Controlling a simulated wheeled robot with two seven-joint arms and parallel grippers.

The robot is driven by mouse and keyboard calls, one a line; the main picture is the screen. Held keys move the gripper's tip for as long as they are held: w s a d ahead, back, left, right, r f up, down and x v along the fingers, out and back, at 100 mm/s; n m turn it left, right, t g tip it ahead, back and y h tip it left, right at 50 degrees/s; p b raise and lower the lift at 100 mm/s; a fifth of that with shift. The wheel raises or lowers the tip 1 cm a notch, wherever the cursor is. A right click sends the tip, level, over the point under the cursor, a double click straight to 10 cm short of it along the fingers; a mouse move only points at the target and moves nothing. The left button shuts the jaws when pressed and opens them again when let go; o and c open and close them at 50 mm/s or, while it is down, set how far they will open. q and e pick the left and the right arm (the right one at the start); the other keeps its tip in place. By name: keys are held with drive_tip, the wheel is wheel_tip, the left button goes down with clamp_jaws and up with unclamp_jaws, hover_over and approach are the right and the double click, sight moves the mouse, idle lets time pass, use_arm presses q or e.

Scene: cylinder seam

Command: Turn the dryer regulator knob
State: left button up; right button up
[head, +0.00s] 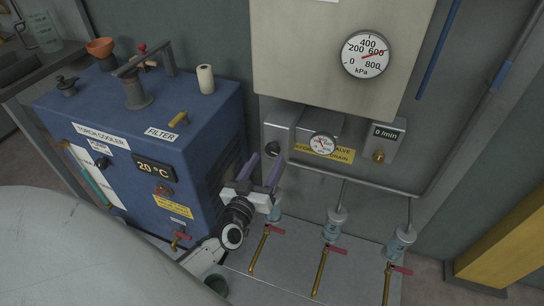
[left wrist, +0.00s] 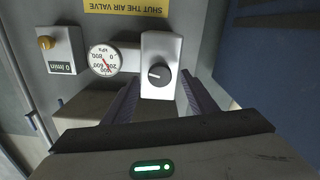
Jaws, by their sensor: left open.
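The dryer regulator knob is a dark round knob (head: 271,150) on the front of a light grey box (head: 284,124) on the back panel. In the left wrist view the knob (left wrist: 159,76), with a pale mark on it, shows between my fingers. My left gripper (head: 262,167) has its two purple fingers apart, just below the knob in the head view. In the left wrist view the open fingers (left wrist: 160,88) lie either side of the box. I see no contact with the knob. My right gripper is not in view.
A small gauge (head: 322,145) and a flow meter with a brass knob (head: 379,156) sit right of the box. The blue torch cooler (head: 215,120) stands close on the left. Pipes and red-handled valves (head: 335,249) stand below right.

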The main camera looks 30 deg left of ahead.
sight(272, 153)
use_arm(q)
drive_tip(key=shift+x, duration=1.75)
drive_tip(key=shift+d, duration=0.1)
drive_tip(key=c, duration=1.1)
drive_tip(key=shift+o, duration=0.2)
drive_tip(key=shift+n, duration=0.3)
drive_tip(key=n, duration=0.6)
drive_tip(key=shift+d+b, duration=0.1)
drive_tip(key=shift+b, duration=0.2)
